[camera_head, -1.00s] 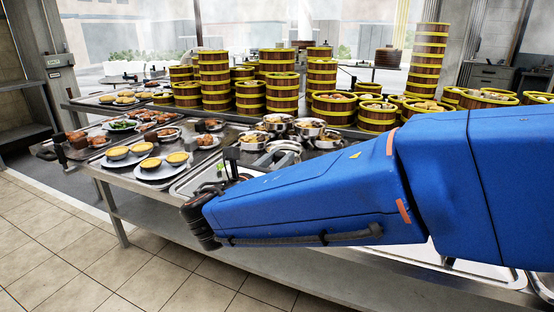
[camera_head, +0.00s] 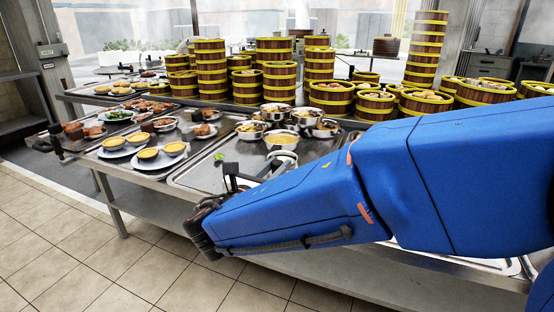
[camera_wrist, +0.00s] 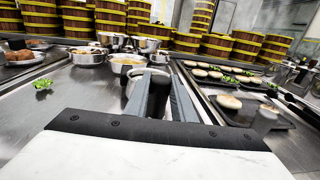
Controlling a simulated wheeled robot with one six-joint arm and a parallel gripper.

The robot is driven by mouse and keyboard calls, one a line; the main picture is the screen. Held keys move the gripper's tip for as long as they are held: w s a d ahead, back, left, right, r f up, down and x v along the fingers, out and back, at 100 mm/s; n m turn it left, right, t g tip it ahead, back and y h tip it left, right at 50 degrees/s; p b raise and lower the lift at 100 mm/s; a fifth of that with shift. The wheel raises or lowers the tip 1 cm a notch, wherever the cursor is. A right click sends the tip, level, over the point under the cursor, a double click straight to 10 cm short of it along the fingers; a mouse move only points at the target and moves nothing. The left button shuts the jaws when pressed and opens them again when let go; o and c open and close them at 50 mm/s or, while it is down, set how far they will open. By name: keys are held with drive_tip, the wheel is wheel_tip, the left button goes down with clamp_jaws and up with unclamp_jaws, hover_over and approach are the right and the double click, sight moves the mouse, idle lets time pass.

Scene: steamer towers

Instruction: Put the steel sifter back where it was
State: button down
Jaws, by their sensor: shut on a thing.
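My gripper (camera_head: 250,176) is over the front steel counter, at the end of my blue arm; it also shows in the wrist view (camera_wrist: 152,92). It is shut on the steel sifter (camera_wrist: 133,84), a shiny round metal vessel. Its pale rim (camera_head: 284,157) shows just beyond the fingers in the head view. The fingers hide part of the sifter, and I cannot tell whether it touches the counter. A steel pot with yellow contents (camera_head: 282,139) stands just behind it, beside several other steel pots (camera_head: 313,117).
Plates with yellow-filled bowls (camera_head: 147,154) stand on the left. A green garnish (camera_wrist: 43,84) lies on the counter tray. Bamboo steamer towers (camera_head: 211,70) line the back. A tray of pale buns (camera_wrist: 215,76) is on the right. Bare metal lies left of my gripper.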

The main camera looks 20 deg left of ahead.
drive_tip(key=shift+f, duration=0.3)
drive_tip(key=shift+f, duration=0.55)
idle(0.6)
drive_tip(key=c, duration=1.4)
unclamp_jaws()
drive_tip(key=s+a, duration=0.2)
drive_tip(key=s, duration=1.5)
drive_tip(key=shift+s+a, duration=0.15)
drive_tip(key=shift+a, duration=0.1)
